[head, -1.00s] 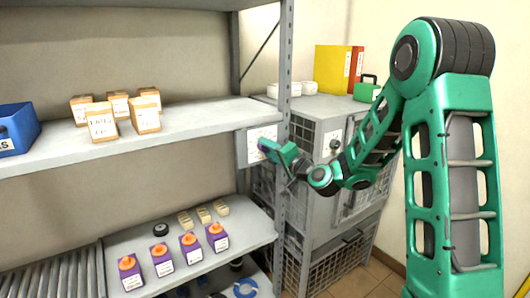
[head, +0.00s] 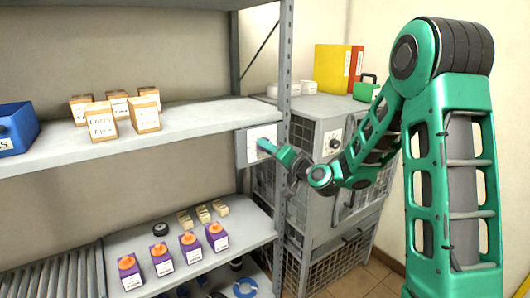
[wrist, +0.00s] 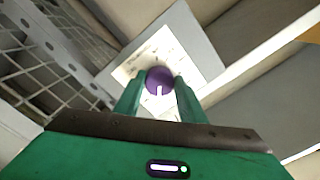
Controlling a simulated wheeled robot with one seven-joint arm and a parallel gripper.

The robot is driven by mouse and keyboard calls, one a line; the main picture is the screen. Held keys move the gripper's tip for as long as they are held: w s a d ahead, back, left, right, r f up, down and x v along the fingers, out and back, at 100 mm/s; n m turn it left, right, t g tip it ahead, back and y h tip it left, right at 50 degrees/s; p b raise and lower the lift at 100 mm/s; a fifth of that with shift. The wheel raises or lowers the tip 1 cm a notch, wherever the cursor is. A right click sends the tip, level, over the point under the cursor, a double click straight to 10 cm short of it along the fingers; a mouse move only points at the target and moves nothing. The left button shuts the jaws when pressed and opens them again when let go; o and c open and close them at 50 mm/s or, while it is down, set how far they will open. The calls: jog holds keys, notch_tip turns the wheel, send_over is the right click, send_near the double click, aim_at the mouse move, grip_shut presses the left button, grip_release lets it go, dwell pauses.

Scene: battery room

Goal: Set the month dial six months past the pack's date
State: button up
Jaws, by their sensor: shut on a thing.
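The month dial is a pale printed plate (head: 255,133) on a grey panel at the shelf's front post. Its purple knob (wrist: 159,78) with a white pointer line shows in the wrist view. The pointer is toward the bottom of that view; the plate's print is too small to read. My gripper (head: 263,146) is shut on the knob, one green finger on each side, and hides it in the head view. Purple packs with orange caps, one of them at the right end (head: 216,236), stand on the lower shelf. Their label dates are unreadable.
Cartons (head: 101,121) and a blue bin (head: 17,129) stand on the upper shelf (head: 200,121). A mesh-sided grey cabinet (head: 302,180) with its own black knob (head: 334,143) is close to my arm. Binders (head: 338,70) and a green case (head: 367,89) sit on it.

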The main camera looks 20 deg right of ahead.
jog(key=o, duration=1)
jog(key=shift+d+f, duration=0.15)
jog(key=shift+d, duration=0.1)
jog(key=shift+o, duration=0.2)
jog(key=shift+a, duration=0.1)
jog(key=v, duration=1)
jog(key=shift+s, duration=0.3)
